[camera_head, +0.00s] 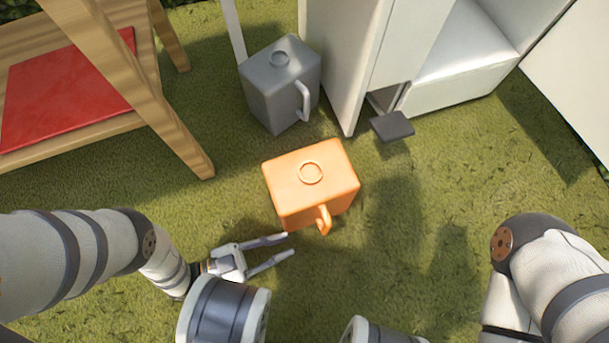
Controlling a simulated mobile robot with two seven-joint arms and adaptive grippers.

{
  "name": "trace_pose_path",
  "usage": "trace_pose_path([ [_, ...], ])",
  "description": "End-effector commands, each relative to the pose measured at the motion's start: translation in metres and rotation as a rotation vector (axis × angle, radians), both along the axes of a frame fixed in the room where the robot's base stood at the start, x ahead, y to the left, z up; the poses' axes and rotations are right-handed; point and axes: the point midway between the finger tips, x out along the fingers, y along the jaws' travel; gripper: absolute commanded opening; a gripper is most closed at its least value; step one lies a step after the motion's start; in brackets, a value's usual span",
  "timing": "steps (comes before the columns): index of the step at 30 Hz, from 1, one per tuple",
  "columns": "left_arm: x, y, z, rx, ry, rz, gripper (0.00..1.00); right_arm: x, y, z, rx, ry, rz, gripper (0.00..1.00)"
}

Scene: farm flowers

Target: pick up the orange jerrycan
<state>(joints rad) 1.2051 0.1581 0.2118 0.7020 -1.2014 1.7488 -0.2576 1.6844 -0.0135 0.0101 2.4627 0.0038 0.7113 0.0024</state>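The orange jerrycan (305,180) is a box-shaped can with a round cap on top and a handle on its near side. It stands on the grass in the middle of the view. My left gripper (280,247) is just in front of the can, near the handle. Its two fingers are spread apart with nothing between them. It appears apart from the can, though the gap in depth is hard to judge. My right arm (550,270) comes in at the lower right; its gripper does not show.
A grey jerrycan (275,85) stands behind the orange one, beside a white cabinet (345,60) with a small dark pedal-like plate (392,126). A wooden table frame (150,90) with a red panel (60,85) is at the upper left. The grass right of the orange can is free.

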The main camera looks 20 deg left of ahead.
Motion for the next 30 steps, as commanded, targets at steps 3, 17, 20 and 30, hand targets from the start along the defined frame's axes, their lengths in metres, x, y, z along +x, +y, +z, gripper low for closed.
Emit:
trace_pose_path([
  [3, 0.014, -0.019, 0.001, -0.003, -0.001, 0.0, 0.18, 0.0, 0.0, 0.001, -0.001, 0.001, -0.001, 0.4],
  [17, 0.052, -0.068, 0.0, 0.001, 0.002, 0.0, 0.18, 0.0, 0.0, -0.001, 0.0, 0.0, 0.0, 0.4],
  [20, 0.052, -0.067, 0.0, 0.001, 0.002, 0.0, 0.18, 0.0, 0.0, -0.001, 0.0, 0.0, 0.0, 0.4],
  [30, 0.052, -0.067, 0.0, 0.0, 0.0, 0.001, 0.0, 0.0, 0.0, -0.001, 0.0, 0.0, 0.0, 0.4],
])
